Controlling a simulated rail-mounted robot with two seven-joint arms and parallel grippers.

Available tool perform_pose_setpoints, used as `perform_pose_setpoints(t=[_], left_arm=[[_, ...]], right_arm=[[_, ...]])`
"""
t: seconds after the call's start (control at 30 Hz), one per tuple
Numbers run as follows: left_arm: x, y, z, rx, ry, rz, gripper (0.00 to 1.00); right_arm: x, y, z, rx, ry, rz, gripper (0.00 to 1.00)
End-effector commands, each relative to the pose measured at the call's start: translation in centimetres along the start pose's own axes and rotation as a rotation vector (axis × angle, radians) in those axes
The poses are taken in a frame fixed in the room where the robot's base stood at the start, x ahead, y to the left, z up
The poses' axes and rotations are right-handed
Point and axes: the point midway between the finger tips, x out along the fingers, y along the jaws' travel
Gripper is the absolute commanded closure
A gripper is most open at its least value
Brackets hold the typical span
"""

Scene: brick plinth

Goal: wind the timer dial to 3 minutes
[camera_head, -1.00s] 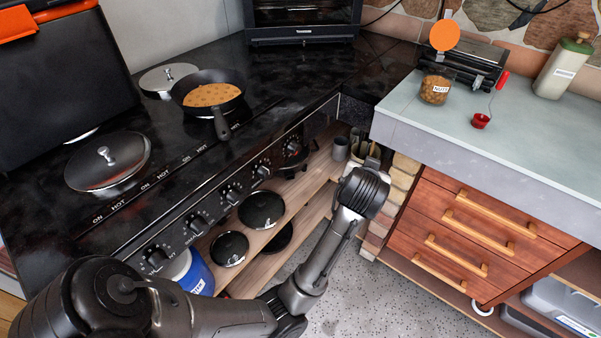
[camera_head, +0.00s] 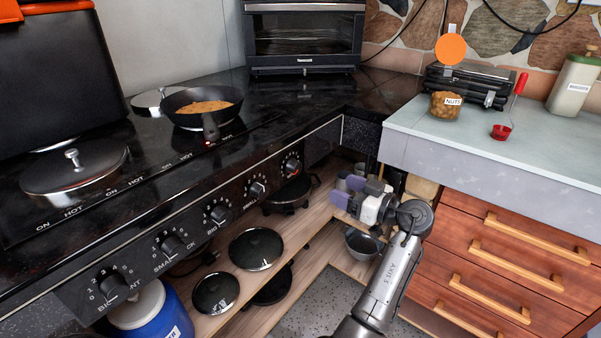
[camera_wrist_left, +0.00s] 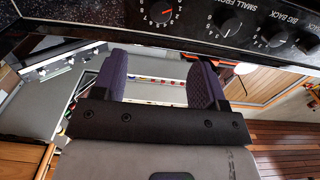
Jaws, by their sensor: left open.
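The timer dial (camera_head: 292,165) looks to be the black knob with a red pointer at the far right end of the stove's front panel. It also shows at the top of the left wrist view (camera_wrist_left: 162,12), just beyond the fingers. Its exact reading is too small to tell. My left gripper (camera_head: 347,192) is open and empty, its purple fingers apart in the left wrist view (camera_wrist_left: 160,72). It is right of the dial in the head view, over the shelf area, and is not touching it. My right gripper is not in view.
Several other knobs, including one marked small front (camera_wrist_left: 231,23), line the same panel. A pan with food (camera_head: 208,107) sits on the stove. Pan lids (camera_head: 256,249) and a blue container (camera_head: 150,315) are below. Wooden drawers (camera_head: 500,250) stand close right of my left arm.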

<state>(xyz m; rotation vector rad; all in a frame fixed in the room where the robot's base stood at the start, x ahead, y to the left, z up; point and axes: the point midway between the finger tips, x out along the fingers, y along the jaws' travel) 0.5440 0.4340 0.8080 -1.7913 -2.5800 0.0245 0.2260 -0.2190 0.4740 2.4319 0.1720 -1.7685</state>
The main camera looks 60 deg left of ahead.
Motion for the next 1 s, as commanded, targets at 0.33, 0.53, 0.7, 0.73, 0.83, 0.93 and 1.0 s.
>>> perform_pose_setpoints(t=[0.33, 0.53, 0.7, 0.73, 0.83, 0.93, 1.0], left_arm=[[4.8, -0.1, 0.2, -0.017, 0.009, -0.009, 0.34], [8.5, -0.2, 0.2, -0.017, 0.009, -0.008, 0.34], [11.0, -0.1, 0.1, -0.015, 0.008, -0.007, 0.34], [11.4, -0.1, 0.1, -0.015, 0.008, -0.007, 0.34], [12.4, -0.1, 0.0, -0.015, 0.008, -0.006, 0.34], [13.1, -0.1, -0.1, -0.014, 0.008, -0.005, 0.34], [13.4, -0.1, -0.1, -0.014, 0.008, -0.005, 0.34]], right_arm=[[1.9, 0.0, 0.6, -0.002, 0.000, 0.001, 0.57], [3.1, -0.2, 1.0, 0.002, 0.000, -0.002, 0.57], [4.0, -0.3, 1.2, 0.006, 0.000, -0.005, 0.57], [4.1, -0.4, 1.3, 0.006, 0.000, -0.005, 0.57], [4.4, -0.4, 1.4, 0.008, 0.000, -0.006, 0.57], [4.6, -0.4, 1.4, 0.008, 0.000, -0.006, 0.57], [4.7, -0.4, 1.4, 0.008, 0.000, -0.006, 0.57]])
